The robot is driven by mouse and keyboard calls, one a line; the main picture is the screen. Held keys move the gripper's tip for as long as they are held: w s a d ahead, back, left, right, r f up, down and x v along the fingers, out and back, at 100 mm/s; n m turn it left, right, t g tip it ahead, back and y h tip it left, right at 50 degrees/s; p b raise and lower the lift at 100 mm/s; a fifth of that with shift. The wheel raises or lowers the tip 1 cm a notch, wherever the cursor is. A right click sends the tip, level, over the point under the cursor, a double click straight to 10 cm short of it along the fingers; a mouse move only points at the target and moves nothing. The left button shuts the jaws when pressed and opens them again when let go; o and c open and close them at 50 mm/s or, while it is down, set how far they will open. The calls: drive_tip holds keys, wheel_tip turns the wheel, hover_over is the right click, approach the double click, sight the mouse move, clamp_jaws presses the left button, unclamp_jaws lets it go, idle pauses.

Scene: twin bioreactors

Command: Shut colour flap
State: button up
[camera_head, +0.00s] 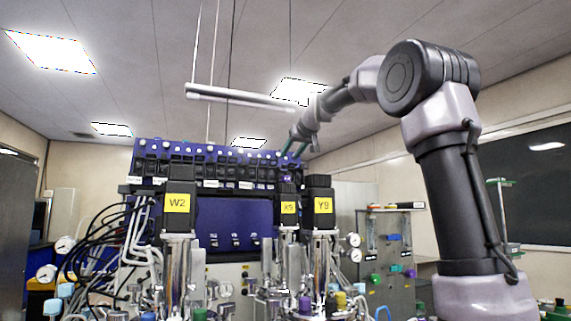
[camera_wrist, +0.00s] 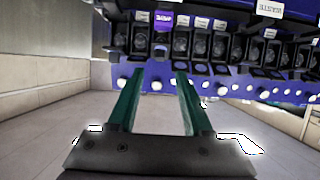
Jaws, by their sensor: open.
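The blue bioreactor panel (camera_head: 233,216) carries a row of black flap units along its top, with white knobs above them. In the wrist view a purple label (camera_wrist: 172,19) marks one unit (camera_wrist: 160,42); I cannot read its text or tell for certain whether its flap is open. The purple label also shows in the head view (camera_head: 286,179). My gripper (camera_head: 291,155) is at the right end of this row, its two green fingers apart. In the wrist view my gripper (camera_wrist: 158,80) is open and empty, with a white knob (camera_wrist: 156,86) showing between the fingertips.
Black-topped motors labelled W2 (camera_head: 178,203), X5 (camera_head: 289,208) and Y9 (camera_head: 323,206) stand in front of the panel. Black cables (camera_head: 100,235) hang at the left. A grey valve panel (camera_head: 385,255) stands at the right.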

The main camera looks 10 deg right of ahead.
sight(284, 167)
drive_tip(key=x, duration=0.6)
drive_tip(key=shift+w, duration=0.2)
drive_tip(key=shift+f, duration=0.1)
drive_tip(key=shift+c, duration=0.3)
clamp_jaws()
